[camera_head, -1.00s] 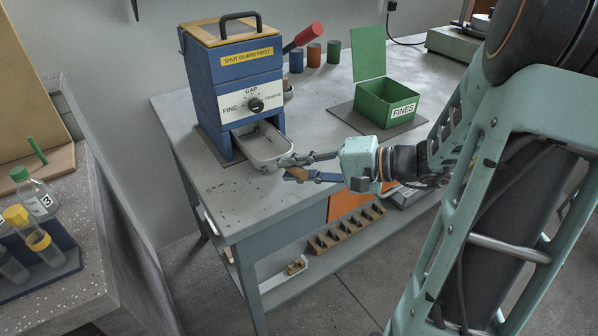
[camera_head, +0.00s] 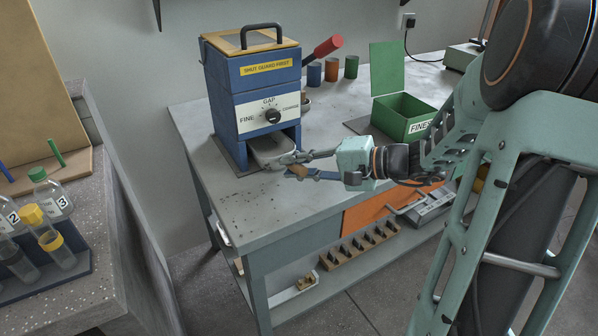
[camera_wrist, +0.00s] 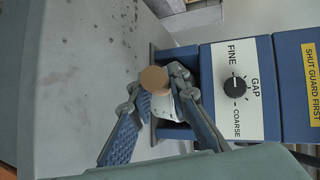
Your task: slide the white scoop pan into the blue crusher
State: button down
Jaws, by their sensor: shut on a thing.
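The blue crusher (camera_head: 259,97) stands upright on the grey bench, its lower front opening facing me. The white scoop pan (camera_head: 268,149) sits mostly inside that opening, with its near end sticking out a little. My gripper (camera_head: 292,165) is at this near end, low over the bench top. In the wrist view its two fingers (camera_wrist: 160,88) close on the pan's handle, whose round tan end (camera_wrist: 153,80) faces the camera. Part of the white pan (camera_wrist: 166,122) shows behind the fingers. The inner end of the pan is hidden in the crusher.
A green open-lidded box marked FINES (camera_head: 405,117) stands to the right. Blue, orange and green cylinders (camera_head: 331,69) stand behind, near the crusher's red-ended lever (camera_head: 325,47). Bottles (camera_head: 50,193) stand on the left counter.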

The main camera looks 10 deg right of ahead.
aim_at(279, 157)
jog(key=shift+w+a+f+b, duration=0.1)
jog(key=shift+w+a+b, duration=0.15)
jog(key=shift+w, duration=0.5)
jog(key=shift+w+a+r+b, duration=0.15)
jog(key=shift+w+a, duration=0.1)
jog(key=shift+w, duration=0.5)
jog(key=shift+w+a+f+b, duration=0.15)
jog(key=shift+w+a+b, duration=0.1)
jog(key=shift+w, duration=0.5)
jog(key=c, duration=1.7)
grip_release()
jog(key=shift+c, duration=0.2)
jog(key=shift+d, duration=0.1)
jog(key=v, duration=1.2)
